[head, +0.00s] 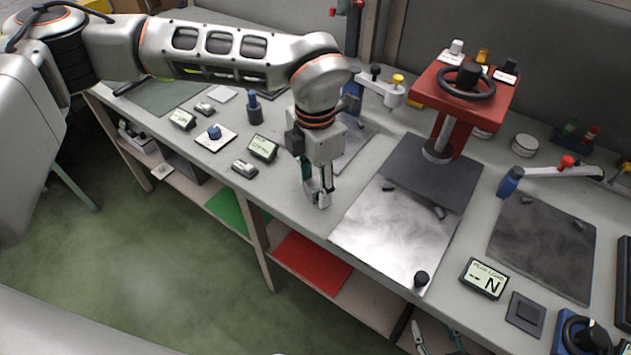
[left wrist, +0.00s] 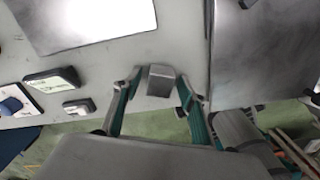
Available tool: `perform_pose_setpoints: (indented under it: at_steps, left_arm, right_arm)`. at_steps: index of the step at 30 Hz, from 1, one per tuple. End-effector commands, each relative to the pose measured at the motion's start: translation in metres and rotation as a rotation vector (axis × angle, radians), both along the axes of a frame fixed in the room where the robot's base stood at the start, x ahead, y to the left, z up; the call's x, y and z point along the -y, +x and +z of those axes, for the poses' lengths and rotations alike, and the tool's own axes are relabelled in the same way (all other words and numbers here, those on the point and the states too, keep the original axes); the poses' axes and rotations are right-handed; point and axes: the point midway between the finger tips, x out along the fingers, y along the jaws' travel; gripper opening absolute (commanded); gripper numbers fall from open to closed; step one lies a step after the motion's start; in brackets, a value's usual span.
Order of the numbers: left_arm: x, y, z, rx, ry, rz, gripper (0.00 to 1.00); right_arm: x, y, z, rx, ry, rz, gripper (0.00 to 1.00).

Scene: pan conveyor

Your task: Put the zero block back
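A small grey metal block (left wrist: 160,80), which I take as the zero block, stands at the bench edge between my left fingertips. My left gripper (head: 318,196) points down at the bench front, left of the shiny plate. In the left wrist view its fingers stand on both sides of the block, with a narrow gap visible on each side, so it looks open around it. In the head view the fingers mostly hide the block. My right gripper (head: 436,336) shows only partly at the bottom edge, fingers apart and nothing seen between them.
The shiny plate (head: 392,235) lies right of my left gripper, below the red press (head: 465,95). A force display (head: 484,279) and black knob (head: 421,279) are near the front edge. Small displays (head: 262,148) and a blue-knobbed plate (head: 215,138) are to the left.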

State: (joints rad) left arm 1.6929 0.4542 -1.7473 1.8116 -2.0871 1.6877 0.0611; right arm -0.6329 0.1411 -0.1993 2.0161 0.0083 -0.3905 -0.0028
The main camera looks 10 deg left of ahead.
Motion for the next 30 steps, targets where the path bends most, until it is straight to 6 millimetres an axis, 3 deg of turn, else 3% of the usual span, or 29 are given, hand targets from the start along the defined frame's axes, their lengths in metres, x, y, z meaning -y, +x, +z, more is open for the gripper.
perform_pose_setpoints:
  at_steps: [11,24,30]
  left_arm:
    - [0.0,0.001,0.009,0.004,-0.001,-0.001,0.41]
    - [0.0,0.001,0.093,0.006,-0.001,0.0,0.41]
    - [0.0,0.001,0.117,0.003,0.0,0.0,0.41]
  right_arm:
    - [0.0,-0.002,0.0,-0.004,0.001,0.001,0.4]
    - [-0.002,0.006,0.01,0.011,0.009,0.0,0.4]
    - [-0.003,0.006,0.011,0.011,0.012,0.0,0.4]
